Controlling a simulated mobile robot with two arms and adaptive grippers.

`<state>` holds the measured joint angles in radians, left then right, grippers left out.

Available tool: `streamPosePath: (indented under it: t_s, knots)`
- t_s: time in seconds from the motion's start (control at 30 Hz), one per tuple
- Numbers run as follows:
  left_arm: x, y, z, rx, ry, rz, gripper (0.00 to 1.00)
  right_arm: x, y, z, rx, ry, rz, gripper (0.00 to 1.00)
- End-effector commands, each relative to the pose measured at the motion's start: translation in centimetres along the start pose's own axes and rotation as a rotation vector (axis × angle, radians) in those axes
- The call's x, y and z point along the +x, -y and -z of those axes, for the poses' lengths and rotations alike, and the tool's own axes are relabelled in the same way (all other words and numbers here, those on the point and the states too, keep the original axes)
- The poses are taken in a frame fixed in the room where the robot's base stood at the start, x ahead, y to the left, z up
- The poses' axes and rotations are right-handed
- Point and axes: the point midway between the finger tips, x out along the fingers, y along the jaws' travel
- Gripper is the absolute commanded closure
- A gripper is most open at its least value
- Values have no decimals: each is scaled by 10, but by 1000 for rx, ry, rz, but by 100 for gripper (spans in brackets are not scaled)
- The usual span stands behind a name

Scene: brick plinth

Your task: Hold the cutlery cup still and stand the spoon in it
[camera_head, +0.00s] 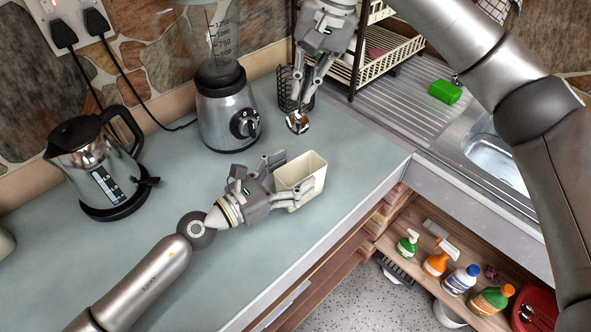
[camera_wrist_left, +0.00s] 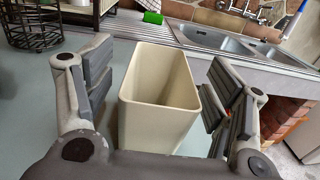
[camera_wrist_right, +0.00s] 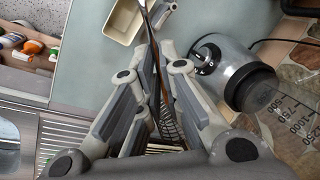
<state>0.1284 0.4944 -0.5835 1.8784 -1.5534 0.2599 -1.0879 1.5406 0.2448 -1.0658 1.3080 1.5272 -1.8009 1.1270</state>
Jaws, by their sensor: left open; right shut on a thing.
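The cutlery cup (camera_head: 303,179) is a cream, open-topped rectangular holder standing on the grey-green counter. My left gripper (camera_head: 284,184) is open, with its fingers on either side of the cup; in the left wrist view the cup (camera_wrist_left: 155,95) is between the spread fingers (camera_wrist_left: 160,95), with gaps visible. My right gripper (camera_head: 304,88) is shut on the spoon (camera_head: 297,122), which hangs with its shiny bowl downward, above and behind the cup. In the right wrist view the spoon's thin handle (camera_wrist_right: 150,35) runs from between the fingertips, and the cup (camera_wrist_right: 123,22) shows beyond.
A blender (camera_head: 226,115) and a kettle (camera_head: 98,165) stand to the left. A dark wire basket (camera_head: 287,90) is behind my right gripper. A dish rack (camera_head: 385,55), a green sponge (camera_head: 445,92) and a sink (camera_head: 492,160) are at the right. The counter's front edge is close to the cup.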

Motion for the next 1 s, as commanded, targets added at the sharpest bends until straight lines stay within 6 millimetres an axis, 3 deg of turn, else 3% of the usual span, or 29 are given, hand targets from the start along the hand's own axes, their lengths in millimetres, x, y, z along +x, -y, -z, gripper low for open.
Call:
streamPosePath:
  t_s: [0.43,0.8,1.0]
  knots:
    - [10,0,0,1,0,0,25,0,0,0,0,0,0,100]
    - [10,0,0,1,0,0,72,0,0,0,0,0,0,100]
    - [10,0,0,1,0,0,74,6,-2,0,1,2,0,100]
